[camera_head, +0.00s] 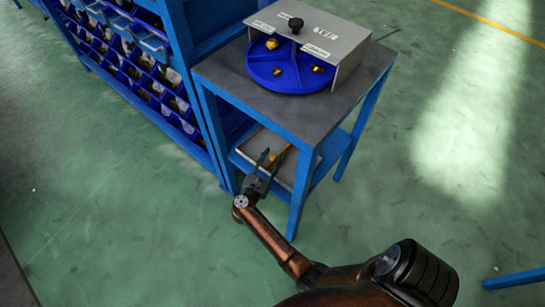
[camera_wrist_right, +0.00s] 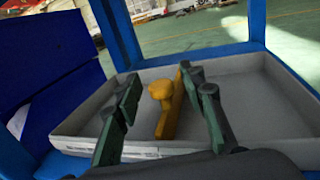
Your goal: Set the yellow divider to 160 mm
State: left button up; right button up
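The yellow divider (camera_wrist_right: 166,103) lies in a shallow grey tray (camera_wrist_right: 265,120) on the lower shelf of a blue table. It has a rounded knob and a long flat bar running away from the wrist camera. My right gripper (camera_wrist_right: 163,98) is open, with one finger on each side of the divider and a gap showing to the left. I cannot tell whether the right finger touches it. In the head view my right gripper (camera_head: 268,160) reaches in at the shelf's front, and only a little of the yellow divider (camera_head: 275,157) shows. My left gripper is not in view.
The table's top (camera_head: 228,75) stands above the shelf, and its front leg (camera_head: 300,195) is right of my gripper. A blue turntable (camera_head: 290,72) under a grey cover (camera_head: 345,45) is on top. A rack of blue bins (camera_head: 140,60) stands left. The floor in front is clear.

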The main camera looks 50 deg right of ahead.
jog(key=shift+a, duration=0.1)
jog(key=v, duration=0.7)
jog(key=shift+a, duration=0.15)
jog(key=shift+r, duration=0.1)
